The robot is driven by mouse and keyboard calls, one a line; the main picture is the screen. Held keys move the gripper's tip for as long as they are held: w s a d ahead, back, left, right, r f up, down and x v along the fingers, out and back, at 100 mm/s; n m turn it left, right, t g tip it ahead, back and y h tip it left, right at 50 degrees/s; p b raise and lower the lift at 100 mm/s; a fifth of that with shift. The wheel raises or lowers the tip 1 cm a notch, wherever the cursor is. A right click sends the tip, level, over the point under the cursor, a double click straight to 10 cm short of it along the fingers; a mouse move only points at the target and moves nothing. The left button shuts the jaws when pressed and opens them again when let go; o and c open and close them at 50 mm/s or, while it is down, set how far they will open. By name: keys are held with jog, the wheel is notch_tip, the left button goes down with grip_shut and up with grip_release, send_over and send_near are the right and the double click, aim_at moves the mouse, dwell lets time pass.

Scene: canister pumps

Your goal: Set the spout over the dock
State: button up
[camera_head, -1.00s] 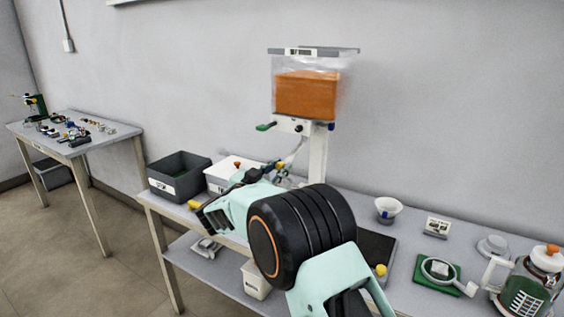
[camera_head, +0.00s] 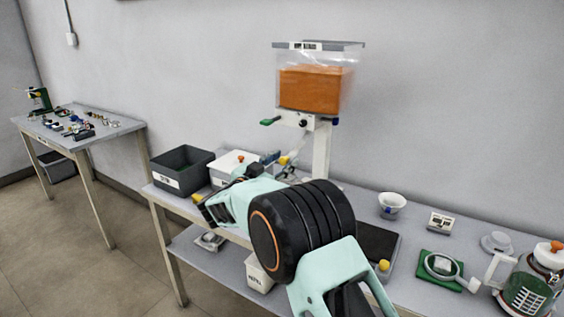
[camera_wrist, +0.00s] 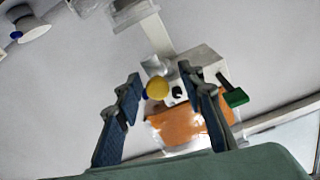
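The dispenser's clear canister (camera_head: 312,90) of orange contents stands on a white post (camera_head: 321,155). Its pump body (camera_head: 299,122) has a green lever (camera_head: 269,122), which also shows in the wrist view (camera_wrist: 235,97). A yellow knob (camera_wrist: 157,88), with blue beside it, appears between my fingertips in the wrist view; in the head view a yellow part (camera_head: 284,160) shows below the pump. My gripper (camera_wrist: 160,78) is open, its fingers either side of the knob with gaps visible. In the head view, my arm hides much of the gripper (camera_head: 279,165) and the area below the pump. I cannot clearly identify the spout or dock.
A dark grey bin (camera_head: 180,172) and white box (camera_head: 228,166) stand left. Right are a black plate (camera_head: 379,243), a white cup (camera_head: 391,205), a small sign (camera_head: 440,222), a green mat (camera_head: 425,275) and a jug (camera_head: 533,281). A side table (camera_head: 120,127) stands far left.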

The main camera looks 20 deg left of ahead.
jog(key=s+a, duration=0.2)
jog(key=s, duration=0.9)
jog(key=shift+s+a, duration=0.25)
jog(key=shift+s, duration=0.15)
jog(key=shift+w+r, duration=0.1)
